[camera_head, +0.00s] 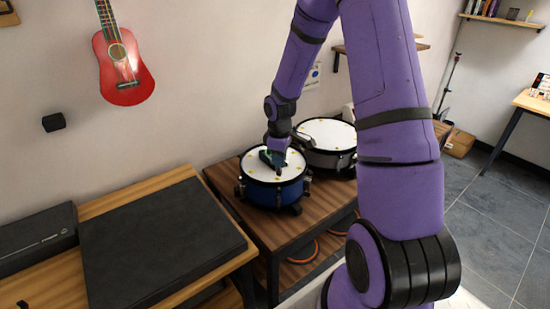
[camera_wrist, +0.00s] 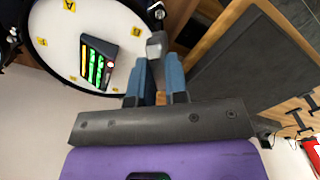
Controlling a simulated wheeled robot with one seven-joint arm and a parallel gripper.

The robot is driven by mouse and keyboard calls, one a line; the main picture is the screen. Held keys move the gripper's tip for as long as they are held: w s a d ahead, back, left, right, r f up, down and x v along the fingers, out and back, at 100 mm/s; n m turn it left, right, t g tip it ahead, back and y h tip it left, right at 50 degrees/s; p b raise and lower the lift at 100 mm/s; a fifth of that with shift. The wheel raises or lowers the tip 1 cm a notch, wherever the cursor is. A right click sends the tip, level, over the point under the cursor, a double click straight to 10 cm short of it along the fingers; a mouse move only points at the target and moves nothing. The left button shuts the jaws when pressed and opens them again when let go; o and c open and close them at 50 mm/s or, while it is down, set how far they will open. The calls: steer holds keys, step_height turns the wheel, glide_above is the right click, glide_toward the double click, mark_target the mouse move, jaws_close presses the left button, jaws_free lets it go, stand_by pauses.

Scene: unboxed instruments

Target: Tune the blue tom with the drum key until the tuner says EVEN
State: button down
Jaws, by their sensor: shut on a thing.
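The blue tom (camera_head: 262,194) stands on the wooden table with its white head up. Its head also fills the upper left of the wrist view (camera_wrist: 60,22), with yellow lettered labels near the rim. A dark tuner (camera_wrist: 98,62) lies on the head; its screen shows green bars, a yellow-orange bar and a red dot, and I cannot read any word. My gripper (camera_wrist: 157,72) is shut on the grey drum key (camera_wrist: 156,44), just beside the tom's rim. I cannot tell whether the key sits on a tuning rod. In the head view my arm partly covers the tom.
A second drum (camera_head: 326,134) stands close behind the tom on the right. A wooden bench with a black case (camera_head: 160,240) is at the left. A red guitar (camera_head: 123,68) hangs on the wall. Open floor (camera_head: 500,230) lies to the right.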

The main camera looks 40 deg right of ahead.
mark_target(279, 171)
steer(key=shift+f, duration=2.3)
steer(key=shift+f, duration=1)
steer(key=n, duration=0.3)
steer(key=shift+n, duration=0.7)
steer(key=n, duration=0.4)
steer(key=shift+n, duration=0.3)
